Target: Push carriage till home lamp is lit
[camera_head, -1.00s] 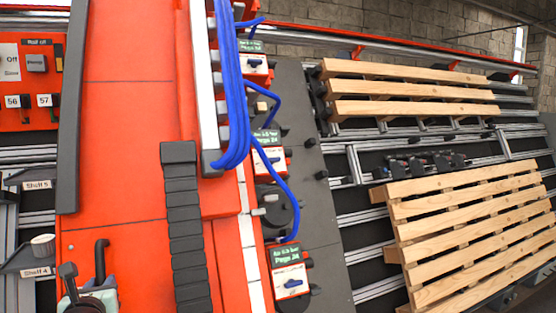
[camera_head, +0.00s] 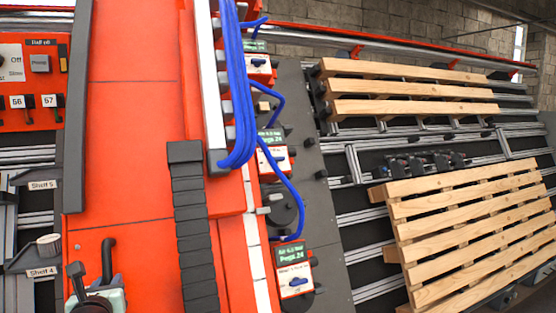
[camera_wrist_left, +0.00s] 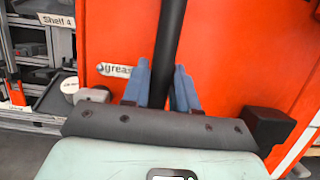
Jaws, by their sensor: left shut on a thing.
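The carriage (camera_head: 125,130) is a large orange-red panelled body filling the left half of the head view. A black bar handle (camera_head: 108,250) with a bent top stands at its lower left. My left gripper (camera_head: 107,280) is at this handle, low in the head view. In the left wrist view its two blue-grey fingers (camera_wrist_left: 161,80) are shut on the dark handle bar (camera_wrist_left: 170,30), one on each side. The orange face is close behind. I cannot make out a home lamp in either view. My right gripper is not in view.
Blue hoses (camera_head: 238,90) and a black cable chain (camera_head: 190,225) run along the carriage. Small switch boxes (camera_head: 293,280) line its right side. Wooden pallets (camera_head: 470,225) lie at the right. Shelf brackets (camera_head: 35,258) and a switch panel (camera_head: 38,75) are at the left.

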